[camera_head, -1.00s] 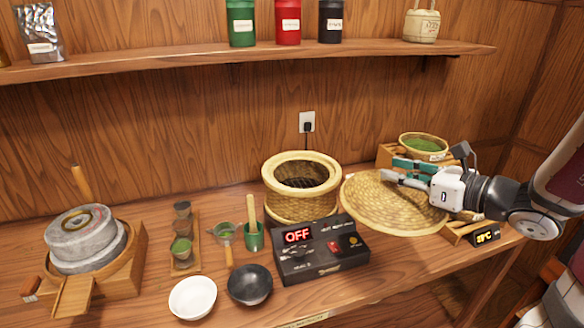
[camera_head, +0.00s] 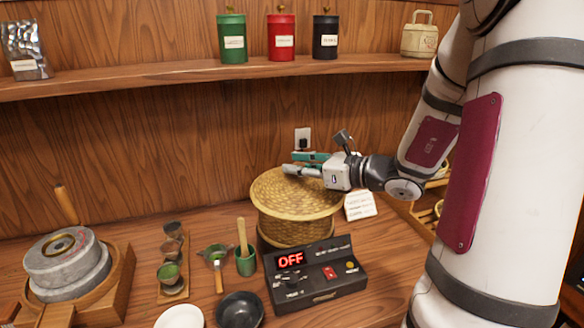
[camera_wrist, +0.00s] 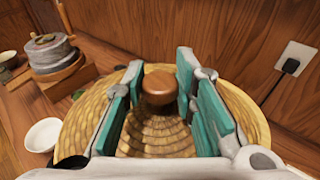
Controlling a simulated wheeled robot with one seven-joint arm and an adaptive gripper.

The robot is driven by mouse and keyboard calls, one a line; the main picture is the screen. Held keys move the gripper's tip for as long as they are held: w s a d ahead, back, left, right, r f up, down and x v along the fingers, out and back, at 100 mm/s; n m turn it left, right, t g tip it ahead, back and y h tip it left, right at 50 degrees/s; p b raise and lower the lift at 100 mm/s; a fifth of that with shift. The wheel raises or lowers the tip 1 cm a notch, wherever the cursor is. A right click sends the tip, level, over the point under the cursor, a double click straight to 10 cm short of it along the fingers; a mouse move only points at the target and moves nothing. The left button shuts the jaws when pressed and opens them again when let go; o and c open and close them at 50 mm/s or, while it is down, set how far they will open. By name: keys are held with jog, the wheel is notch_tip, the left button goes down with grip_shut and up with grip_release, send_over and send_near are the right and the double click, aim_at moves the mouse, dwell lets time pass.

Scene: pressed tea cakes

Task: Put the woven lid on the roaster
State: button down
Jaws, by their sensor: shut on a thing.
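The woven lid (camera_head: 285,196) is a round, straw-coloured disc over the top of the roaster (camera_head: 292,232) in the head view. It covers the roaster's opening and rim, and I cannot tell whether it rests on the rim or hangs just above it. My gripper (camera_head: 305,164) is at the lid's top, shut on its wooden knob. The wrist view shows the brown knob (camera_wrist: 160,86) between the teal finger pads, with the lid (camera_wrist: 248,108) spreading out beneath.
The control box (camera_head: 318,272), reading OFF, stands in front of the roaster. A wall outlet (camera_head: 303,138) is behind. A stone mill (camera_head: 66,262) and small cups are left. A white card (camera_head: 360,205) stands to the right. The shelf with tins runs above.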

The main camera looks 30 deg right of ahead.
jog(key=w+d, duration=0.1)
jog(key=w, duration=0.1)
jog(key=w+d, duration=0.2)
jog(key=w, duration=0.1)
jog(key=w+d, duration=0.1)
jog(key=w, duration=0.1)
jog(key=shift+w+d+f, duration=0.3)
jog(key=shift+w+f, duration=0.1)
jog(key=shift+f+p, duration=0.3)
jog(key=shift+f, duration=1.45)
jog(key=shift+f, duration=0.1)
jog(key=shift+f, duration=0.35)
jog(key=shift+f+b, duration=0.1)
jog(key=shift+b, duration=0.2)
jog(key=c, duration=1.3)
grip_release()
